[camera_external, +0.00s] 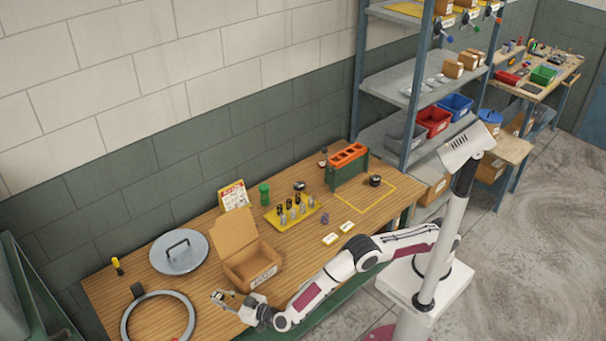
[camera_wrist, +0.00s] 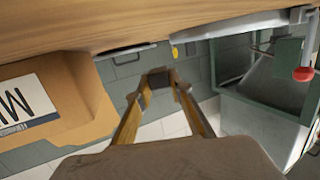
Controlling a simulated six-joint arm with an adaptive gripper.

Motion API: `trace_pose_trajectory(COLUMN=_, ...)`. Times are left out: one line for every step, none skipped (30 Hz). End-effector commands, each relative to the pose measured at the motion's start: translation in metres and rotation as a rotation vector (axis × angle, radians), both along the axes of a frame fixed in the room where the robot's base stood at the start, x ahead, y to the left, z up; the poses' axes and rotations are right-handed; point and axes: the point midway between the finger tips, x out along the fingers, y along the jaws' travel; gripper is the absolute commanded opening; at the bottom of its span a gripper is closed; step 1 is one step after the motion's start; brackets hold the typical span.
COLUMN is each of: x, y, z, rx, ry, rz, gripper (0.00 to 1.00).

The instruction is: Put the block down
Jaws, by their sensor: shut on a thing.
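My gripper (camera_external: 226,299) is at the front left of the wooden table, just left of the open cardboard box (camera_external: 252,266). In the wrist view my gripper (camera_wrist: 163,90) shows two yellow-brown fingers closed on a small dark block (camera_wrist: 160,80) at their tips. The block is small and partly covered by the fingers, so its exact shape is hard to tell. In the external view the gripper looks to be a little above the tabletop; I cannot tell the exact gap.
A large grey ring (camera_external: 124,325) lies left of my gripper, with a dark piece at its top edge. A round grey lid (camera_external: 179,252) lies behind. A yellow tray (camera_external: 274,221) with several small cylinders and a green-orange rack (camera_external: 347,171) stand farther right.

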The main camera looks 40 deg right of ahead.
Motion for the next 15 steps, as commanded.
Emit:
trace_pose_trajectory(x=0.0002, y=0.0004, z=0.0003, rx=0.003, ry=-0.002, rz=0.0, gripper=0.0)
trace_pose_trajectory(x=0.0002, y=0.0004, z=0.0002, rx=0.003, ry=-0.002, rz=0.0, gripper=0.0)
trace_pose_trajectory(x=0.0003, y=0.0004, z=0.0001, rx=0.003, ry=-0.002, rz=0.0, gripper=0.0)
trace_pose_trajectory(x=0.0002, y=0.0004, z=0.0002, rx=0.003, ry=-0.002, rz=0.0, gripper=0.0)
trace_pose_trajectory(x=0.0002, y=0.0004, z=0.0003, rx=0.003, ry=-0.002, rz=0.0, gripper=0.0)
trace_pose_trajectory(x=0.0002, y=0.0004, z=0.0003, rx=0.003, ry=-0.002, rz=0.0, gripper=0.0)
trace_pose_trajectory(x=0.0002, y=0.0004, z=0.0002, rx=0.003, ry=-0.002, rz=0.0, gripper=0.0)
trace_pose_trajectory(x=0.0002, y=0.0003, z=0.0003, rx=0.003, ry=-0.002, rz=0.0, gripper=0.0)
trace_pose_trajectory(x=0.0002, y=0.0003, z=0.0002, rx=0.003, ry=-0.002, rz=0.0, gripper=0.0)
trace_pose_trajectory(x=0.0002, y=0.0003, z=-0.0002, rx=0.003, ry=-0.002, rz=0.0, gripper=0.0)
trace_pose_trajectory(x=0.0002, y=0.0003, z=-0.0008, rx=0.003, ry=-0.002, rz=0.0, gripper=0.0)
trace_pose_trajectory(x=0.0002, y=0.0003, z=-0.0022, rx=0.003, ry=-0.002, rz=0.0, gripper=0.0)
trace_pose_trajectory(x=0.0002, y=0.0003, z=-0.0038, rx=0.003, ry=-0.001, rz=0.0, gripper=0.0)
trace_pose_trajectory(x=0.0002, y=0.0003, z=-0.0058, rx=0.002, ry=-0.001, rz=0.0, gripper=0.0)
trace_pose_trajectory(x=0.0002, y=0.0003, z=-0.0094, rx=0.002, ry=-0.001, rz=0.0, gripper=0.0)
